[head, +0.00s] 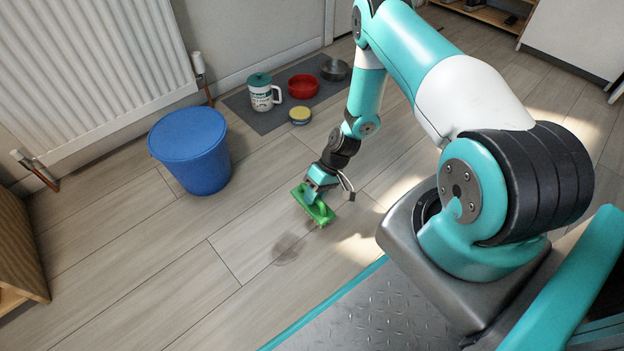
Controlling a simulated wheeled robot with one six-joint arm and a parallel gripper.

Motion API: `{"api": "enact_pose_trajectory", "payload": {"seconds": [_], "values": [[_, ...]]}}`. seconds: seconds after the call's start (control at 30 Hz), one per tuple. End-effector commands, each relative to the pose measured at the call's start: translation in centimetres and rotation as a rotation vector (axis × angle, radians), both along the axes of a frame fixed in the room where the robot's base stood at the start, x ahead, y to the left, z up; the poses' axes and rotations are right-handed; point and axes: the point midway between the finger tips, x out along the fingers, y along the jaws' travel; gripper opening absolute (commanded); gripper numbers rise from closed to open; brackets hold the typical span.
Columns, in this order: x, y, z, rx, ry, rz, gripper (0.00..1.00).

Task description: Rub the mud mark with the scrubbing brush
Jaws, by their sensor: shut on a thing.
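The scrubbing brush (313,206) is green and sits at the end of my arm, near the middle of the head view. My gripper (322,184) is shut on the brush from above. The mud mark (287,250) is a faint grey-brown smudge on the wooden floor, just below and left of the brush in the picture. The brush appears beside the mark, not over most of it. I cannot tell whether its bristles touch the floor.
A blue bucket (191,150) stands left of the brush. A grey mat (262,119) by the wall holds a white-and-teal container (262,97), a red bowl (303,86) and a metal bowl (335,70). A yellow-topped round tin (300,115) is at its edge. Floor around the mark is clear.

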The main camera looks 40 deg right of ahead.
Motion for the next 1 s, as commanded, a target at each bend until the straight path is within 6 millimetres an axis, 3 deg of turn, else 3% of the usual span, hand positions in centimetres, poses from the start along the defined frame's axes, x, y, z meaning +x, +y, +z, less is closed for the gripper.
{"api": "enact_pose_trajectory", "payload": {"seconds": [0.03, 0.4, 1.0], "values": [[0.0, 0.1, 0.9, 0.000, 0.000, 0.001, 0.00], [0.1, 0.5, 3.9, 0.001, 0.000, 0.007, 0.00], [0.1, 0.5, 3.9, 0.001, 0.000, 0.009, 0.00]]}}
